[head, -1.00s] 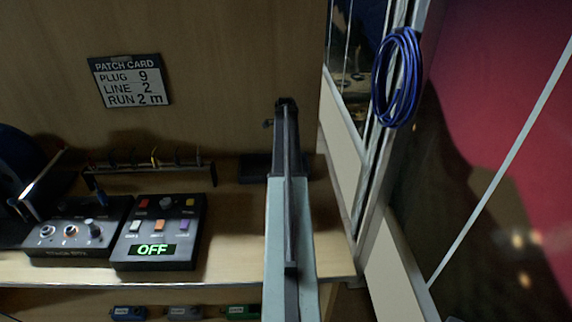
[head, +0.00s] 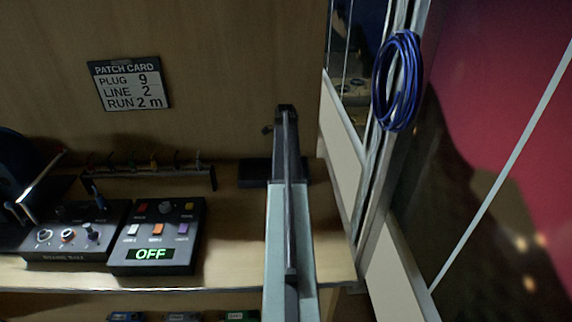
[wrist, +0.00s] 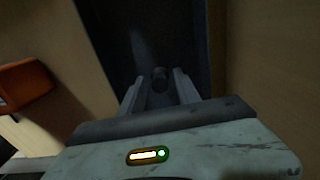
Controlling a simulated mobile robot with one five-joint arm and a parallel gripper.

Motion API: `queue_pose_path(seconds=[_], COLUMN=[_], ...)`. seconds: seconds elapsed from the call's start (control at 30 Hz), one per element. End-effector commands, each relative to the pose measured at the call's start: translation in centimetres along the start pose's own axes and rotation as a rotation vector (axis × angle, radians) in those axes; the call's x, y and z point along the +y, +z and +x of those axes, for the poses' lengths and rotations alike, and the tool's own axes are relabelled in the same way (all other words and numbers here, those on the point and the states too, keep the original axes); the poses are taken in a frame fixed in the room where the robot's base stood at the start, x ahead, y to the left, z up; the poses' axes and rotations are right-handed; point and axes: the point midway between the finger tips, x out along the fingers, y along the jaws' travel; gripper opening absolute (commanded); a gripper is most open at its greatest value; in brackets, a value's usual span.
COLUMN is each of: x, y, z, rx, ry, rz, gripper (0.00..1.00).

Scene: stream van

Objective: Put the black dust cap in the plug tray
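In the wrist view my gripper (wrist: 158,72) has its two pale fingers spread apart. A small dark round piece, probably the black dust cap (wrist: 160,74), shows between the fingertips with dark gaps on both sides. Whether it rests on the surface below is too dim to tell. Beneath is a dark flat area, probably the plug tray (wrist: 112,30). In the head view a low black tray-like thing (head: 254,173) sits at the shelf's back, partly hidden behind my arm. My fingertips and the cap cannot be made out there.
A patch card (head: 131,83) is on the back wall. A blue cable coil (head: 398,82) hangs right. An orange thing (wrist: 25,85) is left in the wrist view.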

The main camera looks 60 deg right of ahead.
Motion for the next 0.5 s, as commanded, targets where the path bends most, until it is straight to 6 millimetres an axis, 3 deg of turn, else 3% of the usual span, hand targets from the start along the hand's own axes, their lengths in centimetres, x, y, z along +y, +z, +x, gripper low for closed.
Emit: queue_pose_path(seconds=[0.5], x=[0.0], y=[0.1], z=[-10.8], rx=[0.000], ry=[0.000], rz=[-0.001], gripper=[0.39])
